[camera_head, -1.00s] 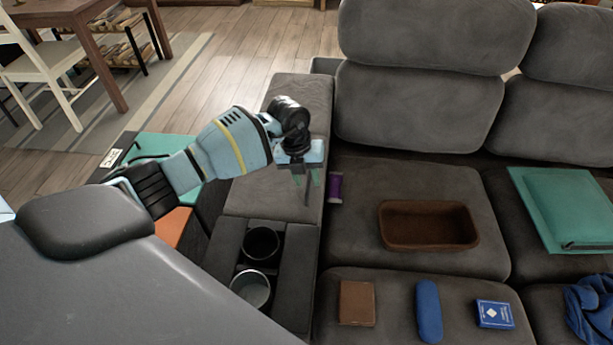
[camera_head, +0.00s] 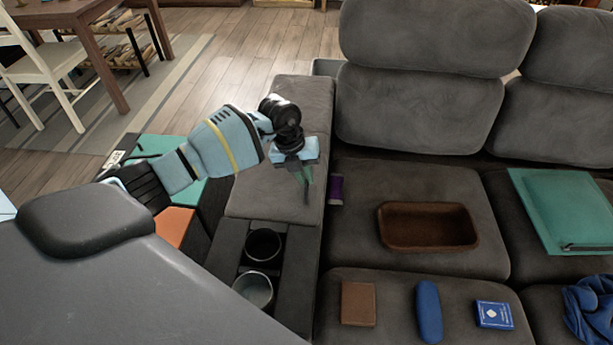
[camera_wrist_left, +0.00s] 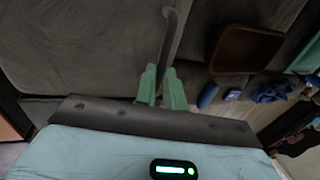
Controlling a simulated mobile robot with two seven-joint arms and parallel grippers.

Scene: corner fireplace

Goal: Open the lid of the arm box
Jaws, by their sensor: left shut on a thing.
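The arm box (camera_head: 232,243) is the dark grey sofa armrest at centre left in the head view. Its padded grey lid (camera_head: 262,190) lies over the rear part and looks closed or nearly so. My left gripper (camera_head: 307,176) is over the lid's right side, pointing down. In the left wrist view, its green fingers (camera_wrist_left: 160,72) are shut on a thin, dark, curved strap (camera_wrist_left: 171,32), which sticks out beyond the tips. Where the strap joins the lid is not clear. My right gripper is not in view.
Two cup holders (camera_head: 264,246) are in front of the lid. A purple item (camera_head: 336,190) lies right beside the armrest. A brown tray (camera_head: 428,242), brown wallet (camera_head: 358,303), blue case (camera_head: 428,310) and card box (camera_head: 494,314) lie on the seats.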

